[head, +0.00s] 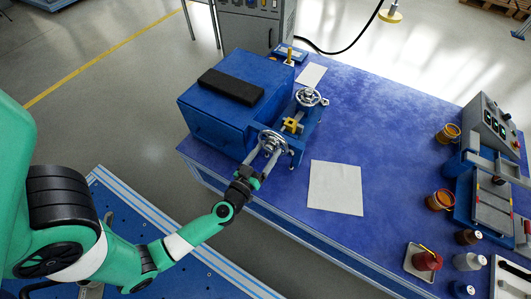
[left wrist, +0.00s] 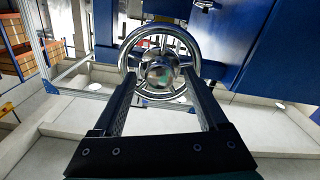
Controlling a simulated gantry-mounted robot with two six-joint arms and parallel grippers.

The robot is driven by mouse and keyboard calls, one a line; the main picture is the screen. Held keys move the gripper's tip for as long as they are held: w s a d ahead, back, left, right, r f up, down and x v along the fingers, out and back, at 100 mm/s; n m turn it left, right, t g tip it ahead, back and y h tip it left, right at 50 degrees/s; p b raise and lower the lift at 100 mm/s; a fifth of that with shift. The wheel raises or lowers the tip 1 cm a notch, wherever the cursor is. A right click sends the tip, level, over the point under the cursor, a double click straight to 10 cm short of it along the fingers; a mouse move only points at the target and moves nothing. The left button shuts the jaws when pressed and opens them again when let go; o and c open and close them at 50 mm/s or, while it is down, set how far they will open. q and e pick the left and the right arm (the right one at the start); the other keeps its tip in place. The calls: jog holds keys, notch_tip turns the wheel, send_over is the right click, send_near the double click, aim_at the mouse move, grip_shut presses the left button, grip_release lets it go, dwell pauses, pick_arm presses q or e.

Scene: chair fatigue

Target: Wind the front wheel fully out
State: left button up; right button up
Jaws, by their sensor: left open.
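The front wheel (head: 271,141) is a shiny metal handwheel with spokes and a round hub, on the near side of the blue machine. It fills the upper middle of the left wrist view (left wrist: 160,68). My left gripper (head: 262,159) is at this wheel, its jaws open. In the left wrist view its two dark fingers (left wrist: 160,78) reach up on either side of the hub, over the lower part of the rim. I cannot tell whether they touch the wheel. A second handwheel (head: 308,97) stands farther back. My right gripper is out of view.
The blue box (head: 215,115) with a black pad (head: 231,86) stands left of the wheels. A yellow part (head: 292,125) sits between the wheels. A white sheet (head: 335,187) lies to the right on the blue table (head: 385,135). Cups and a control box (head: 492,125) are far right.

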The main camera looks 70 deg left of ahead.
pick_arm(q)
grip_shut()
